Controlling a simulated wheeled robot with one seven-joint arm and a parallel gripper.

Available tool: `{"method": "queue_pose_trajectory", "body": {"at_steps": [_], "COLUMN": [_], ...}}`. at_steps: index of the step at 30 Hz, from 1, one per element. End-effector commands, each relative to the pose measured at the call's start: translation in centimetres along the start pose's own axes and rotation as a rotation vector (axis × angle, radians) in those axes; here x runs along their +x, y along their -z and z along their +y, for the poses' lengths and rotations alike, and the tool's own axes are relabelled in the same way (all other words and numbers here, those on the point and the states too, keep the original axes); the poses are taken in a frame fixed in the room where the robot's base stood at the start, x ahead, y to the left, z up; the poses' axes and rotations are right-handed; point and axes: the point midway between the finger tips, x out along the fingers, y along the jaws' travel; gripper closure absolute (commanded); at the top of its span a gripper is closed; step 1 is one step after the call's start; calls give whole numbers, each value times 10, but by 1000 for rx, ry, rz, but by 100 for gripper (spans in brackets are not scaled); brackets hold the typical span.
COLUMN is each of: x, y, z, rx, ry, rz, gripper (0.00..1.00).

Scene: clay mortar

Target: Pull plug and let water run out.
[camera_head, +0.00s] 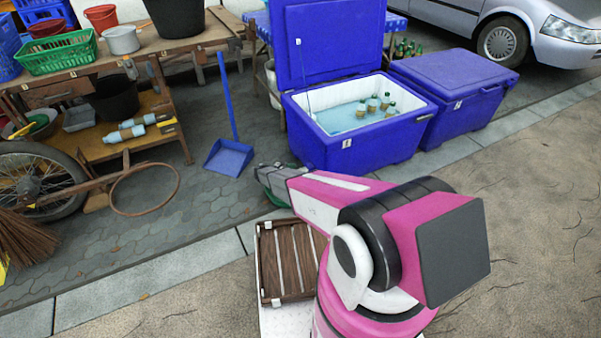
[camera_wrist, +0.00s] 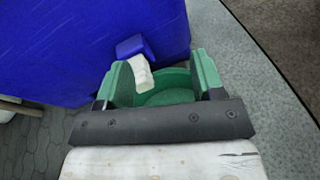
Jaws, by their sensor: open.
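The open blue cooler (camera_head: 350,150) holds water (camera_head: 345,117) with several bottles standing in it. Its blue side wall (camera_wrist: 90,50) fills the upper left of the wrist view. A small blue outlet (camera_wrist: 131,46) sticks out of that wall, with a white plug-like piece (camera_wrist: 141,72) at its end. My gripper (camera_wrist: 163,66) has green fingers, open and apart. The white piece shows between them, close to the left finger; I cannot tell whether they touch. A round green basin (camera_wrist: 175,86) lies below, partly hidden by the fingers. My arm hides the outlet in the head view.
A closed blue cooler (camera_head: 455,80) stands to the right. A blue dustpan (camera_head: 229,157) and a metal hoop (camera_head: 145,190) are on the paving to the left. A cluttered workbench (camera_head: 150,45) stands behind them. The pavement at right is clear.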

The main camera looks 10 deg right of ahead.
Motion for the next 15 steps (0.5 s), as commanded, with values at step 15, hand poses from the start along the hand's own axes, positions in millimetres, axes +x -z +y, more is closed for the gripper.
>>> {"method": "queue_pose_trajectory", "body": {"at_steps": [15], "x": [-8], "y": [89], "z": [34], "rx": [-213], "ry": [-188], "rz": [-215], "gripper": [38]}}
